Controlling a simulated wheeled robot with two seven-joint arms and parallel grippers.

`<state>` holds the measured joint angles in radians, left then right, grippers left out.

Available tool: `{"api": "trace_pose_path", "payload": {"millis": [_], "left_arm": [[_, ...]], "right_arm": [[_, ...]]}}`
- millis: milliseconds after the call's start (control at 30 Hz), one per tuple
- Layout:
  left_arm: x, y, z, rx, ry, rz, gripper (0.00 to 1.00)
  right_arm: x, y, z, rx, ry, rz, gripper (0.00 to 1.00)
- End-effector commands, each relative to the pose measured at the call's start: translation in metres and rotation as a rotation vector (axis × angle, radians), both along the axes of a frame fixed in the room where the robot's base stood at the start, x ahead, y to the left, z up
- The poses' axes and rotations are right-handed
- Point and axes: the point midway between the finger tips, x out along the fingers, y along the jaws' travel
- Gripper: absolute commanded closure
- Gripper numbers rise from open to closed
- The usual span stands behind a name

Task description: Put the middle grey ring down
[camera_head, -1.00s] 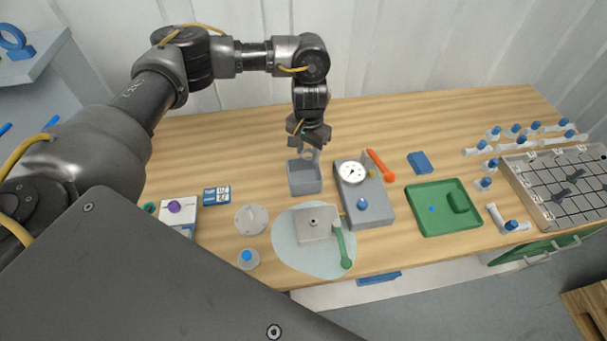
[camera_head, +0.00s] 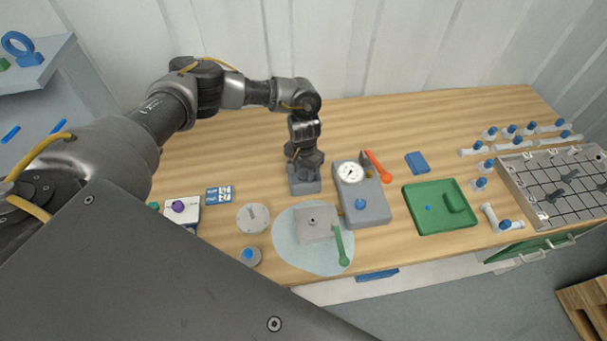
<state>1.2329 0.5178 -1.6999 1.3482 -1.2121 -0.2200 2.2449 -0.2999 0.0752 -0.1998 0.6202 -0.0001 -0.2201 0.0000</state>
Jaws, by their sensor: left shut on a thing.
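My left gripper (camera_head: 305,167) points down at the mouth of a small grey open box (camera_head: 305,187) on the table. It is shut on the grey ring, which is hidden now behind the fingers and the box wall. My gripper covers most of the box opening, so I cannot tell whether the ring touches the inside. My right gripper is not in view.
A grey gauge unit (camera_head: 370,205) with an orange-handled lever (camera_head: 377,165) stands close right of the box. In front are a grey square block (camera_head: 315,224) on a pale mat (camera_head: 290,250) and a round grey disc (camera_head: 252,217). A green tray (camera_head: 414,210) lies farther right.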

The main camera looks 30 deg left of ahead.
Motion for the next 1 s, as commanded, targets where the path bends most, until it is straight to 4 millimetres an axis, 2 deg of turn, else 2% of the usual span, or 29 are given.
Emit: {"api": "trace_pose_path", "payload": {"millis": [200, 633, 667, 800, 1000], "left_arm": [[-0.001, 0.000, -0.026, 0.000, 0.002, 0.001, 0.82], [-0.001, 0.000, -0.034, -0.001, 0.002, 0.000, 0.82], [-0.001, 0.000, -0.033, -0.001, 0.001, 0.000, 0.58], [-0.001, 0.000, -0.033, -0.001, 0.001, 0.000, 0.40], [-0.001, 0.000, -0.032, 0.000, 0.001, 0.000, 0.39]], "right_arm": [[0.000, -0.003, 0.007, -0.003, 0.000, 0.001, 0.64], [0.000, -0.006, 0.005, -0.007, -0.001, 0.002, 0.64], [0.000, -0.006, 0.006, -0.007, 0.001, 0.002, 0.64], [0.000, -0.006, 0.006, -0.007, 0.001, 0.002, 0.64], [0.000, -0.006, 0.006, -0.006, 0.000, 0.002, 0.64]]}}
